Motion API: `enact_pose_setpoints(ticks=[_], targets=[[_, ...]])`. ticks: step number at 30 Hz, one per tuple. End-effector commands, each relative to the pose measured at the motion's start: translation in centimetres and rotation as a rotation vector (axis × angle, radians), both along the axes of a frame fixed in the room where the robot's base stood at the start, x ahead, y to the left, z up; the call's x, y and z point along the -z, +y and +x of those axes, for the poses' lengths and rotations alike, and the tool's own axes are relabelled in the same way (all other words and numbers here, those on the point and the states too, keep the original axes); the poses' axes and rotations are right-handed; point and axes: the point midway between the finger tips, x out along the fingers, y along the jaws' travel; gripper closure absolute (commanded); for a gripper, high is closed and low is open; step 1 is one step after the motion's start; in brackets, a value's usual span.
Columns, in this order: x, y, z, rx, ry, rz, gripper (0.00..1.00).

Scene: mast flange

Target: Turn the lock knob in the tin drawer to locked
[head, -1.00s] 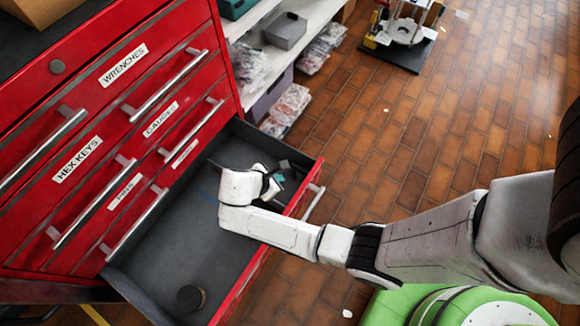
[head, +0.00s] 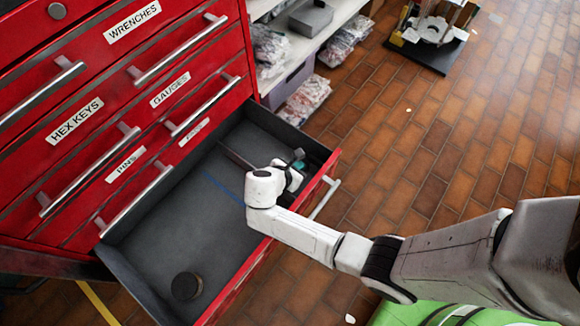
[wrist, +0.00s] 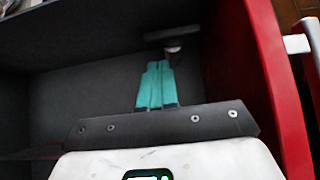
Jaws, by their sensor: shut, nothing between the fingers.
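The open drawer (head: 165,235) is grey inside with a red front. My gripper (head: 298,166) is inside it, at the end by the right corner. In the wrist view my gripper's teal fingers (wrist: 155,68) are together with nothing between them. Just beyond their tips is a dark crossbar on a short grey stem, likely the lock knob (wrist: 172,34). It also shows as a small dark piece, the knob (head: 299,153), beside the fingers in the head view. I cannot tell whether the fingers touch it, or which way it is set.
A round dark object (head: 187,286) lies at the drawer's near end. A low divider (head: 235,157) and a blue line (head: 222,188) are inside. The red cabinet (head: 95,70) has closed, labelled drawers with bar handles (head: 182,50). A shelf (head: 300,40) stands behind; brick floor (head: 430,170) is open.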

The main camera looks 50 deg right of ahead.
Motion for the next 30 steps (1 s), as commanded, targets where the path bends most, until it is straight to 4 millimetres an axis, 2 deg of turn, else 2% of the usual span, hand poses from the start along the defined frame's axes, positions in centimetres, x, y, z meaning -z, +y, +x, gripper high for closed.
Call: enact_pose_setpoints(ticks=[3, 8, 30], targets=[[0.1, -1.4, 0.0, 0.002, -0.001, 0.001, 1.0], [-0.1, -2.3, 0.0, 0.001, -0.001, 0.0, 1.0], [-0.1, -2.5, 0.3, 0.059, -0.001, 0.0, 1.0]])
